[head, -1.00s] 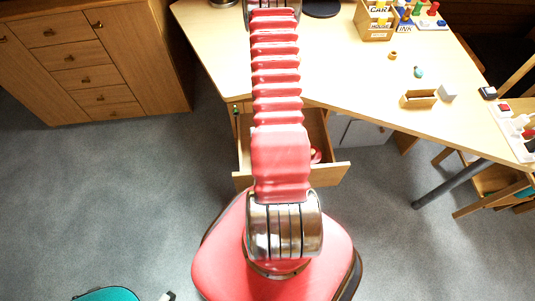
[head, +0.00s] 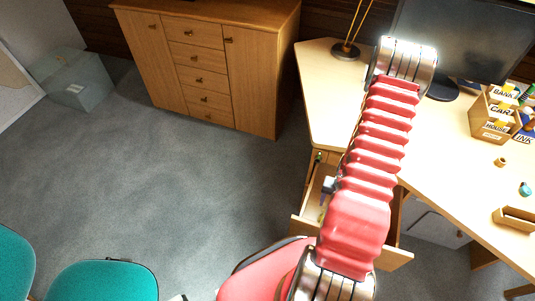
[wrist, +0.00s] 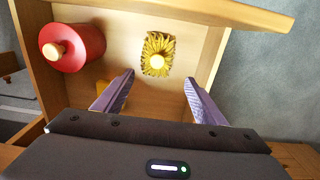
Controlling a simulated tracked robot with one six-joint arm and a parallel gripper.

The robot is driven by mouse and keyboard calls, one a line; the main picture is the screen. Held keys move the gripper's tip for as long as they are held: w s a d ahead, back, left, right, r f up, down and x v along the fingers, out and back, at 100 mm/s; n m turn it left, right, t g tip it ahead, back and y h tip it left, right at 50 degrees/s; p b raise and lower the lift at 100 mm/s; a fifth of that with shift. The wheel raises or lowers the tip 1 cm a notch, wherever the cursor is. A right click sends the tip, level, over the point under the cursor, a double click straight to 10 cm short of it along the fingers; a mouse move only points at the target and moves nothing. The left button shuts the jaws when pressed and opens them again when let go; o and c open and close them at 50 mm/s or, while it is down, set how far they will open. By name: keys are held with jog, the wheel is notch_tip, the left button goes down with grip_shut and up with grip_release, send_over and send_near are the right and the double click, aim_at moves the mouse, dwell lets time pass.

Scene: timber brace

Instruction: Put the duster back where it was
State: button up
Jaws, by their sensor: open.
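The yellow, fringed duster (wrist: 153,43) with a pale round knob lies in the open wooden drawer (wrist: 215,45) in the wrist view. My gripper (wrist: 158,82) is open and empty, its two purple-grey fingers spread just short of the duster, one to each side of its line. The duster shows between and beyond the fingertips, not touched as far as I can see. In the head view the drawer (head: 396,257) stands open under the desk; my red arm covers most of it and hides the gripper and the duster.
A red cylinder (wrist: 75,45) with a wooden knob sits in the drawer, left of the duster. In the head view, the desk (head: 465,170) holds a labelled wooden box (head: 490,122), a monitor (head: 462,40) and a lamp (head: 346,48). A cabinet (head: 205,65) stands behind clear grey floor.

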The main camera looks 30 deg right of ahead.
jog(key=w+a+r+n+t, duration=0.1)
jog(key=w+a+r, duration=0.3)
jog(key=r, duration=0.6)
jog(key=w+a+r+n+t+h, duration=0.1)
jog(key=w+a+r+n, duration=0.3)
jog(key=r, duration=0.6)
jog(key=w+a+r+m, duration=0.1)
jog(key=w+a+r, duration=0.3)
jog(key=r, duration=0.6)
jog(key=a+r+n+t, duration=0.2)
jog(key=a+r+n, duration=0.1)
jog(key=a+r, duration=0.75)
jog(key=s+a+r+n+t+y, duration=0.1)
jog(key=s+a+r+n, duration=0.1)
jog(key=s+a+r, duration=0.7)
jog(key=shift+s+r+n+t, duration=0.3)
jog(key=shift+s+r, duration=0.25)
jog(key=shift+r, duration=0.3)
